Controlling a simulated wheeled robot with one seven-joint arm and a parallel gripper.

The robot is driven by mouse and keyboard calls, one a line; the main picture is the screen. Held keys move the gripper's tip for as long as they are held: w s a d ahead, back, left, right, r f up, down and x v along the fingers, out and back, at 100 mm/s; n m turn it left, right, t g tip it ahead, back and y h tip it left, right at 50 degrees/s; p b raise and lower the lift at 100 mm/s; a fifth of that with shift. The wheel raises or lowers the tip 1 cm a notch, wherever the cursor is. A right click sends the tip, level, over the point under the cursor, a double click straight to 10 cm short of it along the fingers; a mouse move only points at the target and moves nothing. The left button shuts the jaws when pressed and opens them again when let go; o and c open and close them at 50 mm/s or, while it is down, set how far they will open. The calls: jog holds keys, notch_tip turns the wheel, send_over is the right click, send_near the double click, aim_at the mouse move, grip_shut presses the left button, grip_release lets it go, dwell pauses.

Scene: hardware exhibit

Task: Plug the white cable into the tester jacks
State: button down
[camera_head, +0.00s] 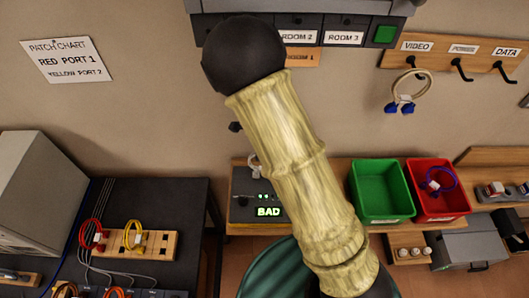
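The tester (241,212) is a dark box on a wooden shelf in the middle of the head view. Its display (268,211) reads BAD in green, with small green lights above it. A small piece of whitish cable (253,162) shows at the tester's back edge; the rest is hidden, and I cannot tell whether it is plugged in. A cream-white looped cable (403,90) with blue plugs hangs from the hook under the VIDEO label at upper right. My bamboo-patterned arm link covers the right part of the tester, so its jacks cannot be made out. My gripper is not in view.
A green bin (381,190) and a red bin (436,190) holding a blue cable (440,181) stand right of the tester. A dark table (185,200) at left carries a wooden rack (137,241) with red and yellow cables. A wall panel (350,38) is above.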

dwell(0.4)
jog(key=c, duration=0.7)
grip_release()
